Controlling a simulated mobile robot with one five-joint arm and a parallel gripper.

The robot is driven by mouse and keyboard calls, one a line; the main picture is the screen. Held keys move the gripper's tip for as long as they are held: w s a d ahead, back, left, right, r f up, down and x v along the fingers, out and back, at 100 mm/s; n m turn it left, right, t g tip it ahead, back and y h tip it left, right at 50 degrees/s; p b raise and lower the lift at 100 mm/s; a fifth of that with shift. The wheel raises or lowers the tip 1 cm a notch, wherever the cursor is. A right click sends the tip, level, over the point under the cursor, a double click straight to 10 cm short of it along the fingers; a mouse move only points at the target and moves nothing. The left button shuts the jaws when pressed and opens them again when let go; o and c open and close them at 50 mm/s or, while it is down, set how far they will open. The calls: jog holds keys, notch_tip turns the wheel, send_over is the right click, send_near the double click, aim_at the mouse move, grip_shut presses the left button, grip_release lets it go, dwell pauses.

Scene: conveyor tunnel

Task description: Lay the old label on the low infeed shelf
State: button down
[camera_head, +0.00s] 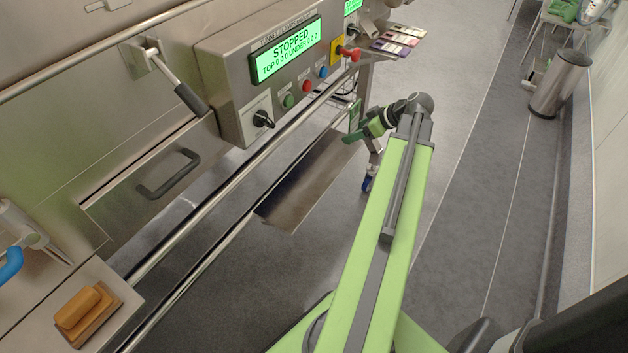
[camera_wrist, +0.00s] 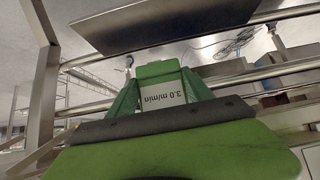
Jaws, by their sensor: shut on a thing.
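The old label (camera_wrist: 165,92), a white card reading "3.0 m/min" with a green band, is pinched between the green fingers of my gripper (camera_wrist: 160,98) in the wrist view. The print is upside down there. In the head view my gripper (camera_head: 367,128) is beside the machine's front rail, below the control panel, and the label is too small to make out surely. A bare grey metal plate, seemingly the low infeed shelf (camera_head: 305,188), lies low to the left of my gripper. A metal plate (camera_wrist: 165,24), likely the same one, crosses the top of the wrist view, apart from the label.
The control panel (camera_head: 287,50) reads "STOPPED". Long steel rails (camera_head: 240,165) run along the machine front beside the plate. Several coloured cards (camera_head: 400,38) lie on a ledge beyond the panel. An orange-brown block (camera_head: 85,310) sits at lower left.

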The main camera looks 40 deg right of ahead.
jog(key=s+d+f+b, duration=0.3)
jog(key=f+b, duration=0.2)
jog(key=f, duration=0.3)
jog(key=b, duration=0.7)
send_near(321, 165)
jog(key=w, duration=0.1)
jog(key=w+r, duration=0.1)
jog(key=shift+w+a, duration=0.25)
jog(key=shift+w+r, duration=0.1)
jog(key=shift+w, duration=0.05)
notch_tip(321, 165, down, 5)
jog(key=b, duration=0.4)
jog(key=shift+r, duration=0.5)
jog(key=shift+f, duration=0.2)
jog(key=shift+c, duration=2.1)
grip_release()
jog(key=shift+r, duration=0.2)
